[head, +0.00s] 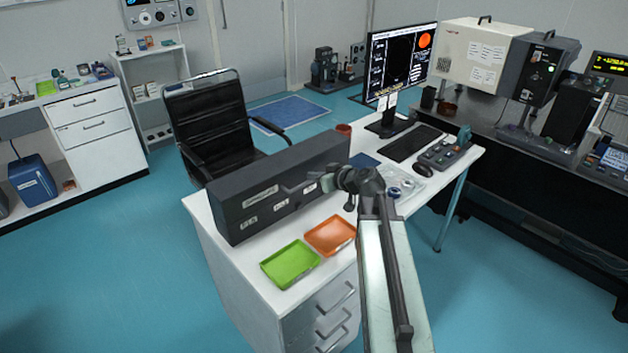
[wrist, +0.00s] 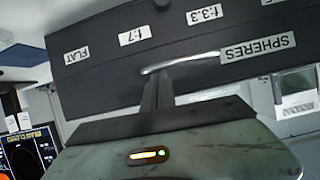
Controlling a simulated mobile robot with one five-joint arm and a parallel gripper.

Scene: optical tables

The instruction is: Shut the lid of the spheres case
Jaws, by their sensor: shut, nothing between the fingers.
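The spheres case is a long dark grey box (head: 250,212) on the white desk, with white labels on its face. In the wrist view its dark face (wrist: 100,85) fills the upper middle, with a SPHERES label (wrist: 258,48) that reads upside down and several smaller labels. A silver bar handle (wrist: 205,57) shows beside that label. I cannot tell how far the lid stands open. My gripper (head: 290,189) is shut and empty in front of the case's face. In the wrist view the fingers (wrist: 157,80) end close to the handle; whether they touch is unclear.
A green tray (head: 289,264) and an orange tray (head: 330,235) lie in front of the case. A monitor (head: 401,62), keyboard (head: 411,143) and control box (head: 445,154) stand right on the desk. A black chair (head: 212,125) is behind it. Blue floor at left is clear.

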